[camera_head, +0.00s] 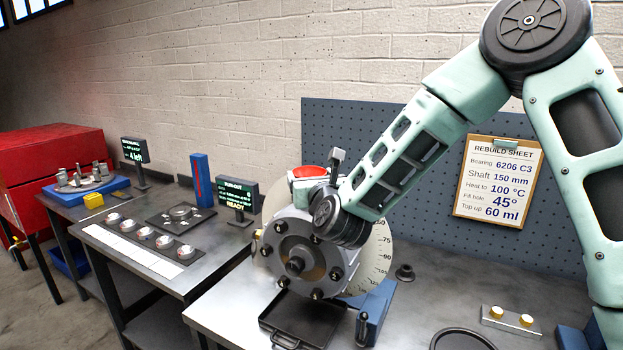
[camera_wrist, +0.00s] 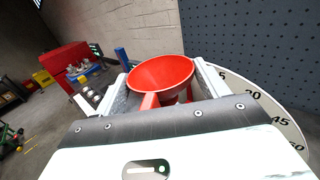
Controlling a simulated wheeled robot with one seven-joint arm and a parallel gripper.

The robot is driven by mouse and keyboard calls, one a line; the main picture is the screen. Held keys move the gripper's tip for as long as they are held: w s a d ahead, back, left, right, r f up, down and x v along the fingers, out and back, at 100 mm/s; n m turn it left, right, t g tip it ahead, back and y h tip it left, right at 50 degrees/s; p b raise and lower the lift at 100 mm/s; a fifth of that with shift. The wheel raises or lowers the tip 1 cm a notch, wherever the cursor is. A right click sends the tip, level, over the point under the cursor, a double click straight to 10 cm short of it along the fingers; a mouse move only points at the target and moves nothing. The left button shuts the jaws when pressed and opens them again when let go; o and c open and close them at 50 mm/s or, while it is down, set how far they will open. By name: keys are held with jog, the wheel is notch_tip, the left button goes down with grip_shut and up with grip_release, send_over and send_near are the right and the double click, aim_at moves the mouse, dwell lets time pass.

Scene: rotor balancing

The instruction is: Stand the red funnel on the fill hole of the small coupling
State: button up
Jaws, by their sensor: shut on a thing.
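The red funnel (camera_head: 312,171) shows as a red rim above the grey coupling (camera_head: 277,262); in the wrist view its wide open mouth (camera_wrist: 162,72) faces up. My gripper (camera_wrist: 163,90) is shut on the funnel, with one pale finger on each side of it. In the head view my gripper is largely hidden behind my wrist, at the top of the coupling. The coupling has several bolts and a central shaft, and a white degree dial (camera_head: 379,257) stands behind it. The fill hole and the funnel's spout tip are hidden, so I cannot tell whether they touch.
A black drip tray (camera_head: 290,322) lies below the coupling. The rebuild sheet (camera_head: 497,182) reads fill hole 45°. A side bench (camera_head: 150,282) stands left.

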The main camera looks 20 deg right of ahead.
jog(key=shift+f+b, duration=1.05)
jog(key=shift+b, duration=0.1)
jog(key=o, duration=1.1)
jog(key=shift+c, duration=0.2)
jog(key=shift+c, duration=0.5)
jog(key=shift+r+p, duration=2.25)
jog(key=shift+r, duration=2.35)
jog(key=shift+f, duration=0.1)
